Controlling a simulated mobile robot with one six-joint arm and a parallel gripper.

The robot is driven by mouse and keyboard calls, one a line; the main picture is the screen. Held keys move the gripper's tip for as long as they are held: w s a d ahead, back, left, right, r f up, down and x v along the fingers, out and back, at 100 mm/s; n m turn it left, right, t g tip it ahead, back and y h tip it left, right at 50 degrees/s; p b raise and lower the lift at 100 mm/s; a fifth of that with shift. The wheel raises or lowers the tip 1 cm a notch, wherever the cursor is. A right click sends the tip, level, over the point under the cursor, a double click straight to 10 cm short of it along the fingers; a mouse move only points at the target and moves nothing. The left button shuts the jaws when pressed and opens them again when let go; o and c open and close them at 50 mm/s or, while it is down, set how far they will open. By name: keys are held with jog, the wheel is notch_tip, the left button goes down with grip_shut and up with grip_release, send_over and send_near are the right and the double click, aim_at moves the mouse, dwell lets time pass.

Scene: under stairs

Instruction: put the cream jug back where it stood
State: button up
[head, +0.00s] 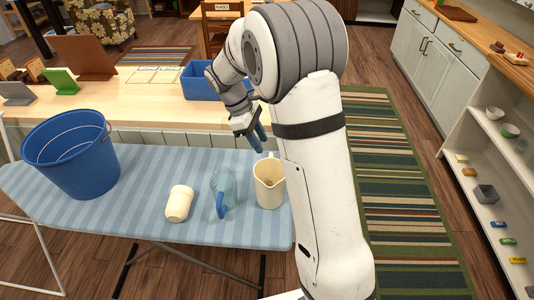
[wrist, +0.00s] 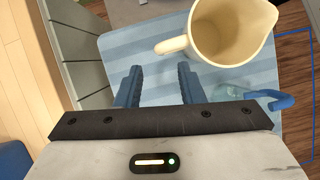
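The cream jug (head: 269,186) stands upright at the right end of the blue striped ironing board (head: 115,212), partly hidden by my arm in the head view. In the wrist view the jug (wrist: 232,38) is at the upper right, with its handle toward the lower left, just beyond my fingertips. My gripper (head: 258,139) is above and behind the jug in the head view. In the wrist view my gripper (wrist: 158,80) has its two blue fingers apart, with only striped cloth seen between them. It is open, empty and apart from the jug.
A clear jug with a blue handle (head: 222,190) is left of the cream jug. A wooden counter (head: 150,105) behind carries a blue bin (head: 197,82). Shelves stand at right.

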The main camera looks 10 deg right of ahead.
jog(key=s+v, duration=0.1)
jog(key=v, duration=0.3)
jog(key=s+d+r+m+t+y, duration=0.25)
jog(key=s+r+m, duration=0.3)
jog(key=s, duration=0.35)
jog(key=s+d+m+t+y, duration=0.1)
jog(key=s+m+t, duration=0.2)
jog(key=s+m, duration=0.4)
jog(key=shift+s+f+y, duration=0.35)
jog(key=shift+s+f, duration=0.1)
jog(key=shift+s, duration=3.3)
